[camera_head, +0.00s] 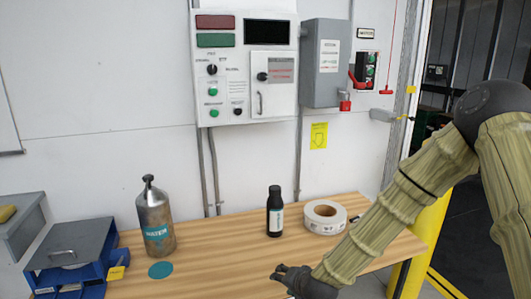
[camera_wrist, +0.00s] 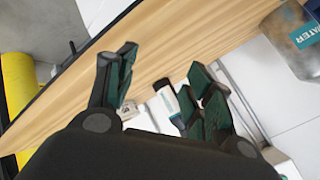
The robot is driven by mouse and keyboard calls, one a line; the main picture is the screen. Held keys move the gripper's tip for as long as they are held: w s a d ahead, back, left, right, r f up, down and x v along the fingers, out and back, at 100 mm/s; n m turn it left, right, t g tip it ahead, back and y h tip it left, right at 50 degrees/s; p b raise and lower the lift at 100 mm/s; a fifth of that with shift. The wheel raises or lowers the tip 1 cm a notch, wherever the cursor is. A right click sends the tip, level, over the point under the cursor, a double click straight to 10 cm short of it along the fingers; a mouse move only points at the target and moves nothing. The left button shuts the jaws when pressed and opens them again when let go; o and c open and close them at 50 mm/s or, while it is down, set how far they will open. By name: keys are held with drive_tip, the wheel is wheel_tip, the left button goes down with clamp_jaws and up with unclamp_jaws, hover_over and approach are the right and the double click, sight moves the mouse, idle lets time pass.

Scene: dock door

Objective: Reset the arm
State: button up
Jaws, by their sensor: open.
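My arm (camera_head: 400,195), in a ribbed tan sleeve, reaches from the upper right down and left across the front right of the wooden table (camera_head: 215,245). My gripper (camera_head: 283,274) is at its lower end, over the table's front part. In the wrist view my gripper (camera_wrist: 160,80) has its two dark green-padded fingers spread apart, with nothing held between them. A dark bottle with a white label (camera_wrist: 167,98) shows beyond the fingers, partly hidden by the right one. In the head view this dark bottle (camera_head: 275,212) stands upright on the table, apart from my gripper.
A tape roll (camera_head: 325,217) lies near my forearm. Blue drawers (camera_head: 75,265) are at the left edge. A control panel (camera_head: 243,70) and a switch box (camera_head: 325,65) hang on the wall.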

drive_tip(key=s+d+f+n+g+h, duration=0.15)
drive_tip(key=s+d+f, duration=0.25)
drive_tip(key=s+f, duration=0.65)
drive_tip(key=s+d+f+n+g, duration=0.2)
drive_tip(key=s+d+f+g, duration=0.15)
drive_tip(key=s+f, duration=0.65)
drive_tip(key=s+d+f+n+g+h, duration=0.1)
drive_tip(key=s+d, duration=0.3)
drive_tip(key=s, duration=0.7)
drive_tip(key=s+d+f+n+g+h, duration=0.1)
drive_tip(key=s+d+f+g, duration=0.2)
drive_tip(key=s, duration=0.8)
drive_tip(key=shift+s+d+f, duration=0.2)
drive_tip(key=shift+d+f, duration=0.35)
drive_tip(key=shift+d, duration=0.4)
drive_tip(key=shift+n, duration=0.25)
